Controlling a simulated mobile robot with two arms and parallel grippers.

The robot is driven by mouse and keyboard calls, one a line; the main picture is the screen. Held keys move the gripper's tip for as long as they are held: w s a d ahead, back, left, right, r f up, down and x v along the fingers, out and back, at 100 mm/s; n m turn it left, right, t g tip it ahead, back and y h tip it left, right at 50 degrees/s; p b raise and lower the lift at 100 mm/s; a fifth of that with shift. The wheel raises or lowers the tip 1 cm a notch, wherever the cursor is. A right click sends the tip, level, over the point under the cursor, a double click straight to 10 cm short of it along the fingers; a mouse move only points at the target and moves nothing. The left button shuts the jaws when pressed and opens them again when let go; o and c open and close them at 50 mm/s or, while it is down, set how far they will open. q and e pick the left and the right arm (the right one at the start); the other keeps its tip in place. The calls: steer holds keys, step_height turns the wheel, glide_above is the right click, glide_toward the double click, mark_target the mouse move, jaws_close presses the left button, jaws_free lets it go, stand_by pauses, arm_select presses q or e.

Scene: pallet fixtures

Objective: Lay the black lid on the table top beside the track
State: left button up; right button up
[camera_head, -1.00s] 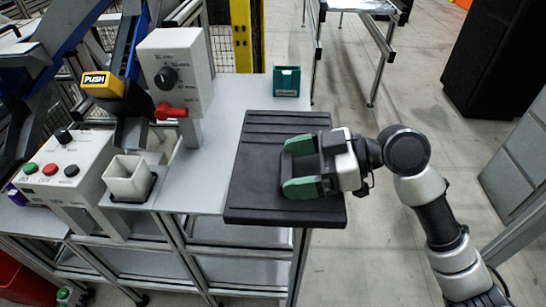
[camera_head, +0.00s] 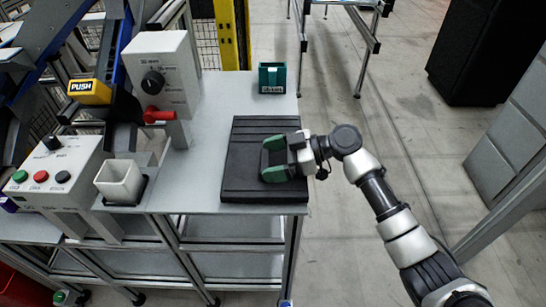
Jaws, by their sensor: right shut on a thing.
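The black lid (camera_head: 245,180) is a flat, ribbed panel at the right end of the grey table top (camera_head: 208,120). It looks level and at or very near the surface; I cannot tell whether it fully touches. Its right edge lies close to the table's right edge. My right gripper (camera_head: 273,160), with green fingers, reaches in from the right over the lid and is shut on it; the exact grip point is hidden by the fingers. The blue track (camera_head: 124,45) slopes down at the left, apart from the lid. My left gripper is not in view.
A grey box with a black knob and red lever (camera_head: 160,75) stands left of the lid. A white square cup (camera_head: 120,181) and a button box (camera_head: 55,175) are further left. A teal bin (camera_head: 272,78) sits behind the lid. Bare table lies between the lid and the knob box.

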steer(key=shift+f, duration=0.2)
steer(key=o, duration=1.1)
steer(key=shift+f, duration=0.1)
steer(key=shift+b+v, duration=1.75)
steer(key=shift+v, duration=4.3)
